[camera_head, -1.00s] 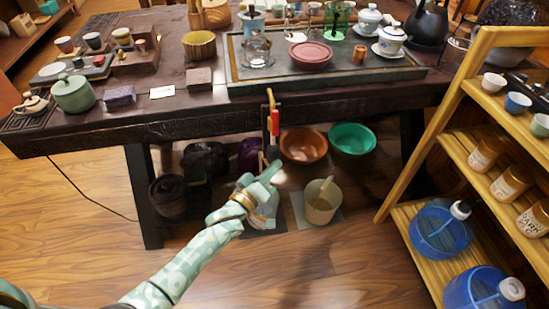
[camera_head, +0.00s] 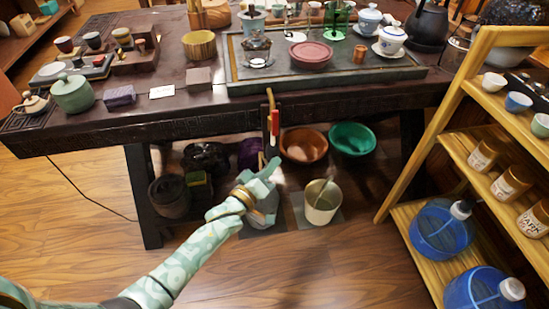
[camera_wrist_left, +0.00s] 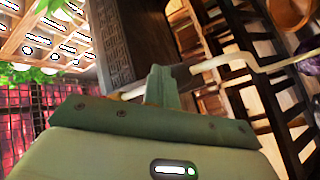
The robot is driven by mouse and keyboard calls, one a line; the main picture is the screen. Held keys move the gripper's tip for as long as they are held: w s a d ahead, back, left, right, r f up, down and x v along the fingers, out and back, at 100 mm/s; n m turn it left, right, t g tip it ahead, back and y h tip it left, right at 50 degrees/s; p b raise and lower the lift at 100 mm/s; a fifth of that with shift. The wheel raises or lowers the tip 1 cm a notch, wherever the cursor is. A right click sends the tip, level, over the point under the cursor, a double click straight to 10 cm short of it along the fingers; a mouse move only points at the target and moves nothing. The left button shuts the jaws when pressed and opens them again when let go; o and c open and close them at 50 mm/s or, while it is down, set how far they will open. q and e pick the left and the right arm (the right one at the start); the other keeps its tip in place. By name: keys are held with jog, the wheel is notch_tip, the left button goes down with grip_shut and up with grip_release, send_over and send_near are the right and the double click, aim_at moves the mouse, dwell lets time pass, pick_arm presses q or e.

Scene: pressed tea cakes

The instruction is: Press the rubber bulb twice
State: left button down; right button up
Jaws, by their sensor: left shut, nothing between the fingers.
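A small upright red piece, which looks like the rubber bulb (camera_head: 275,122), hangs at the table's front edge below a thin brass-coloured tube (camera_head: 269,97). My left gripper (camera_head: 274,165) is below the red piece, under the table edge, with a visible gap between them. It is shut and empty, its tip pointing up. In the left wrist view its green fingers (camera_wrist_left: 162,88) show close together beside a pale tube (camera_wrist_left: 225,61). I cannot make out the red piece in that view. My right gripper is out of view.
The dark table (camera_head: 180,113) overhangs my left gripper. Under it are a brown bowl (camera_head: 304,146), a green bowl (camera_head: 352,139) and a pale bucket (camera_head: 322,203). A wooden shelf (camera_head: 462,92) with cups and blue jugs stands at the right. The front floor is clear.

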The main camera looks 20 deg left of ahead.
pick_arm(q)
jog(key=shift+w+a, duration=0.1)
jog(key=shift+w, duration=0.05)
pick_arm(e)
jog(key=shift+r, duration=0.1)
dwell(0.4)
pick_arm(q)
jog(key=shift+s+d+p, duration=0.5)
jog(key=shift+s+d, duration=0.1)
jog(key=shift+s, duration=0.35)
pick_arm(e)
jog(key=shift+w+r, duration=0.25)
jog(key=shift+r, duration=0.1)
